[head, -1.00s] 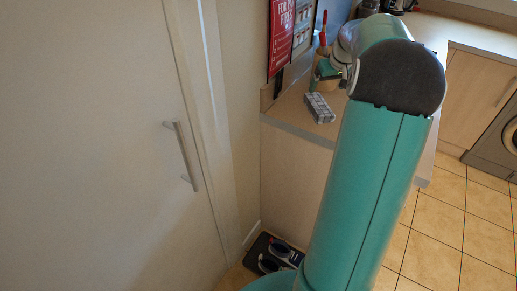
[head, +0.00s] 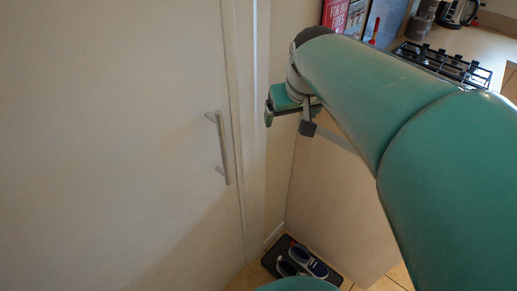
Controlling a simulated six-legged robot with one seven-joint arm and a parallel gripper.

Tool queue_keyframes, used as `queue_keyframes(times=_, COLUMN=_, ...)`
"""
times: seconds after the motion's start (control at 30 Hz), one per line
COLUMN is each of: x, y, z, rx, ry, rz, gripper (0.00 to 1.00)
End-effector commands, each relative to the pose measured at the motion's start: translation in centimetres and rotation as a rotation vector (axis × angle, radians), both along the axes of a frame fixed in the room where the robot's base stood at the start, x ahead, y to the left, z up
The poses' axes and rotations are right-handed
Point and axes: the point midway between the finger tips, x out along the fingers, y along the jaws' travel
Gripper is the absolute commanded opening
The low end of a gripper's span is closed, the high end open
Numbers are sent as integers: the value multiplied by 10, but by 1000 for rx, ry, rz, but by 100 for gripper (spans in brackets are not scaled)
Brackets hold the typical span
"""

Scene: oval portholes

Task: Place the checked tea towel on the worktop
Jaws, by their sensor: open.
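The checked tea towel does not show now. A small folded grey-and-white checked cloth lay on the near end of the worktop in the earlier view. My arm now covers most of that spot, so I cannot tell whether the cloth is still there.
A closed white door with a bar handle (head: 222,150) fills the left. Shoes (head: 305,262) sit on a dark mat (head: 273,262) on the floor below. A gas hob (head: 445,65) and a kettle (head: 458,12) stand on the worktop behind my arm. A red poster hangs on the wall.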

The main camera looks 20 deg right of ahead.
Motion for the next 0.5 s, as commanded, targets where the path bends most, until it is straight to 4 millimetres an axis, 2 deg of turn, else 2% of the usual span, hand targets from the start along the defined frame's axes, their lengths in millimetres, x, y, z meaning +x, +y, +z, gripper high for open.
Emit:
queue_keyframes(times=0.03, x=-12, y=14, z=0, rx=0, ry=-8, rz=14, gripper=87)
queue_keyframes(times=0.2, x=-50, y=49, z=-8, rx=11, ry=-27, rz=48, gripper=87)
queue_keyframes(times=0.4, x=-93, y=81, z=-25, rx=32, ry=-48, rz=87, gripper=87)
queue_keyframes(times=0.5, x=-108, y=89, z=-33, rx=41, ry=-55, rz=99, gripper=87)
